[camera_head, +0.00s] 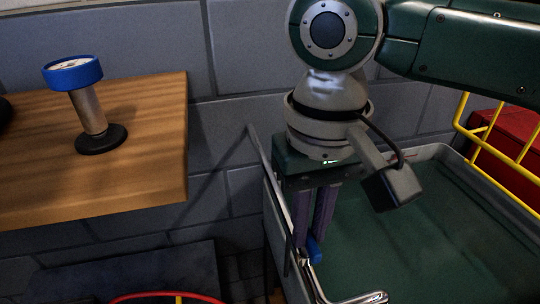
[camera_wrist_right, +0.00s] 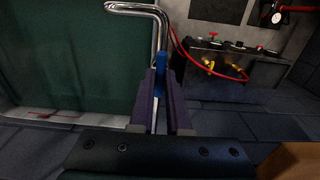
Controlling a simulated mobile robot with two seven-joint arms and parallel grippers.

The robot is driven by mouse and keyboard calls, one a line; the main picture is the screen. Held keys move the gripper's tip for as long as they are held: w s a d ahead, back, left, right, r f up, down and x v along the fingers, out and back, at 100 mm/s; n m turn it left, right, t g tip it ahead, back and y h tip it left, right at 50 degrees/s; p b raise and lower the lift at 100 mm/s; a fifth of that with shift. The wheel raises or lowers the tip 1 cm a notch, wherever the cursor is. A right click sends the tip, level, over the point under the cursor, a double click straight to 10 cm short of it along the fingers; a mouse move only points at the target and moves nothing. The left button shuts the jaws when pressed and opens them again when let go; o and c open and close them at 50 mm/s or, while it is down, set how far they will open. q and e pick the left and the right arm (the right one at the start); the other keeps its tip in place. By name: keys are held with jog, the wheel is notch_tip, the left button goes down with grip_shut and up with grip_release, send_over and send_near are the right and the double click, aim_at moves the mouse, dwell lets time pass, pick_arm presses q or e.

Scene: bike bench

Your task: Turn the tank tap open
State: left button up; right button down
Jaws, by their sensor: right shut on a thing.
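The tank (camera_head: 430,235) is a grey-rimmed basin with a dark green inside, at the right of the head view. Its tap (camera_head: 350,296) has a bent chrome spout and a blue handle (camera_head: 315,250) at the tank's left rim. My right gripper (camera_head: 308,245) points down there, its purple fingers closed on the blue handle. In the right wrist view the fingers (camera_wrist_right: 162,88) pinch the blue handle (camera_wrist_right: 161,70) below the chrome spout (camera_wrist_right: 150,14). The fingers hide most of the handle. My left gripper is in neither view.
A wooden bench (camera_head: 150,140) at the left carries a blue-topped stand (camera_head: 88,105). A yellow wire rack (camera_head: 490,140) and a red box (camera_head: 510,150) are right of the tank. The right wrist view shows a panel with a red hose (camera_wrist_right: 205,68). A red ring (camera_head: 165,296) is low in front.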

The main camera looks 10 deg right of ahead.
jog(key=shift+r+n+p, duration=0.15)
jog(key=shift+n+p, duration=0.55)
jog(key=shift+p, duration=0.1)
jog(key=shift+n+p, duration=1.1)
jog(key=shift+n, duration=0.1)
jog(key=n+p, duration=0.2)
jog(key=n, duration=0.2)
jog(key=n+p, duration=0.1)
jog(key=n, duration=0.5)
jog(key=shift+p, duration=0.4)
jog(key=n, duration=0.4)
jog(key=shift+n, duration=0.3)
jog(key=shift+n, duration=0.3)
